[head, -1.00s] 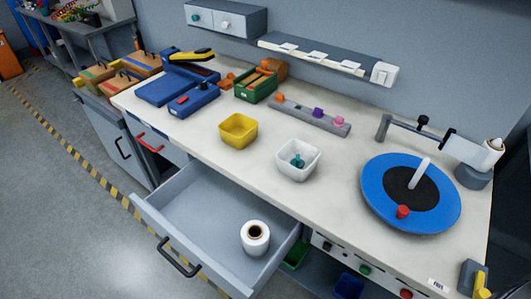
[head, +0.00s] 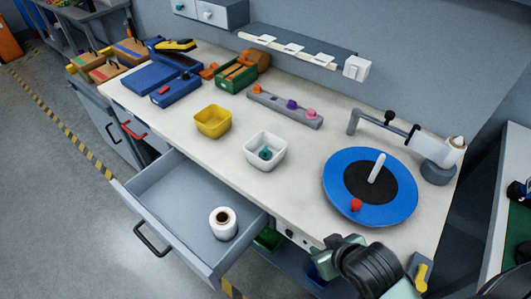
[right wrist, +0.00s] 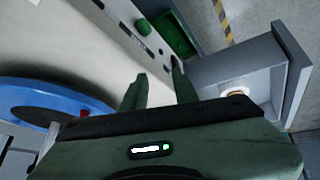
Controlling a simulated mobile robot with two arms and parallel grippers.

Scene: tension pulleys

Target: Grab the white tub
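The white tub (head: 265,150) stands upright on the workbench, right of a yellow tub (head: 213,121), with a small teal piece (head: 265,154) inside. My right gripper (head: 328,254) is at the bench's front edge, below and right of the white tub and clearly apart from it. In the right wrist view its two fingers (right wrist: 158,90) are spread with nothing between them. The white tub does not show in that view. My left gripper is not in view.
An open drawer (head: 137,200) holding a white roll (head: 223,223) juts out front left. A blue turntable (head: 338,201) with an upright white post is right of the tub. A grey rail (head: 285,111) with coloured knobs lies behind. Bench surface around the tub is clear.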

